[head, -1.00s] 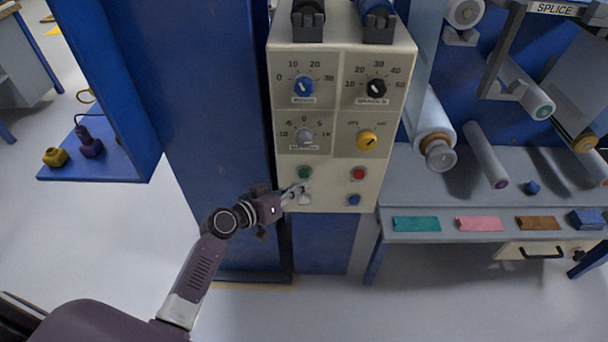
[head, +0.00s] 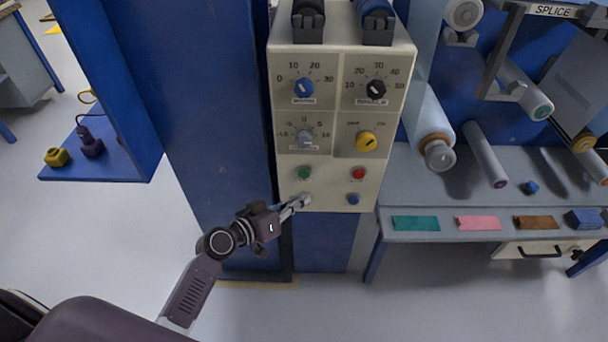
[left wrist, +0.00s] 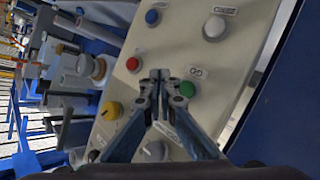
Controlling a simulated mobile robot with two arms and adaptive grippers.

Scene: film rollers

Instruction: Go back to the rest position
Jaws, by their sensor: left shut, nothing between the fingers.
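My left gripper (head: 303,200) is shut and empty in the head view, at the lower left part of the beige control panel (head: 325,163). Its fingertips overlap the spot of the white button, which is mostly hidden there. In the left wrist view the closed fingers (left wrist: 160,75) point at the panel, between the red button (left wrist: 133,64) and the green button (left wrist: 188,89). The white button (left wrist: 214,27) shows clear of the fingers there. I cannot tell whether the fingertips touch the panel. My right gripper is not in view.
The panel carries blue (head: 304,87), black (head: 376,89), grey (head: 305,137) and yellow (head: 367,141) knobs. A splice bench (head: 430,185) with rollers and coloured strips stands at right. A blue shelf (head: 120,166) is at left. Open floor lies below.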

